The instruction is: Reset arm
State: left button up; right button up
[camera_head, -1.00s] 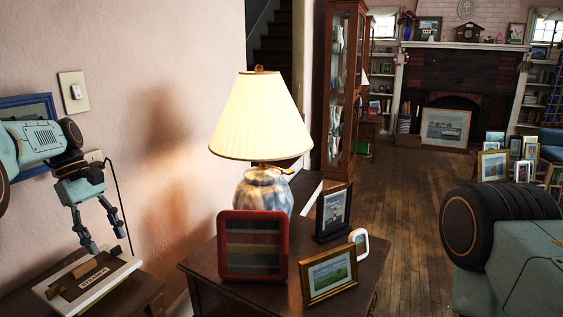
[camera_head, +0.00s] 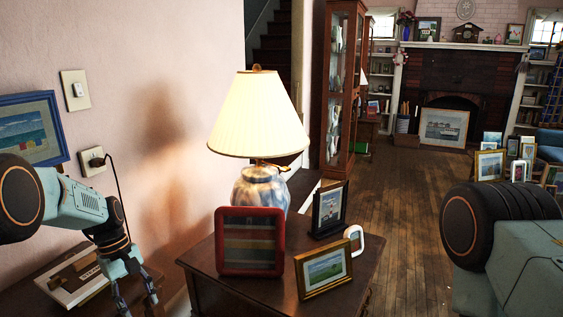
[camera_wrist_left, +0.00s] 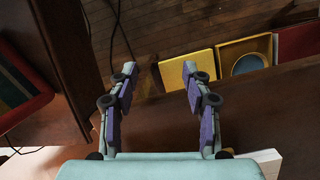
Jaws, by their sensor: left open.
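My left arm comes in from the left edge in the head view. Its gripper (camera_head: 135,300) points down at the bottom edge, by the right end of a small dark side table (camera_head: 152,285); its tips are partly cut off. In the left wrist view the two fingers (camera_wrist_left: 159,70) are spread apart with nothing between them. My right arm's upper part shows at the right edge of the head view, but its gripper is not in view.
A white-edged board (camera_head: 70,285) lies on the side table. A lamp (camera_head: 258,115), a red-framed picture (camera_head: 249,242) and other frames stand on a wooden table (camera_head: 205,262). A yellow box (camera_wrist_left: 190,68) lies below the gripper. Open floor (camera_head: 400,200) is beyond.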

pick_arm(q)
jog(key=s+d+f+m+y, duration=0.1)
jog(key=s+d+f+m, duration=0.15)
jog(key=s+f, duration=0.6)
jog(key=s+d+f+m+y, duration=0.15)
jog(key=s+d+f, duration=0.25)
jog(key=s+f, duration=0.45)
jog(key=s+d+r+m, duration=0.2)
jog(key=s+m, duration=0.1)
jog(key=s, duration=0.7)
jog(key=s+d+r+m+t, duration=0.1)
jog(key=s+r+m, duration=0.1)
jog(key=s, duration=0.9)
jog(key=shift+s+d+m+t, duration=0.3)
jog(key=shift+d+m, duration=0.05)
jog(key=shift+m, duration=0.15)
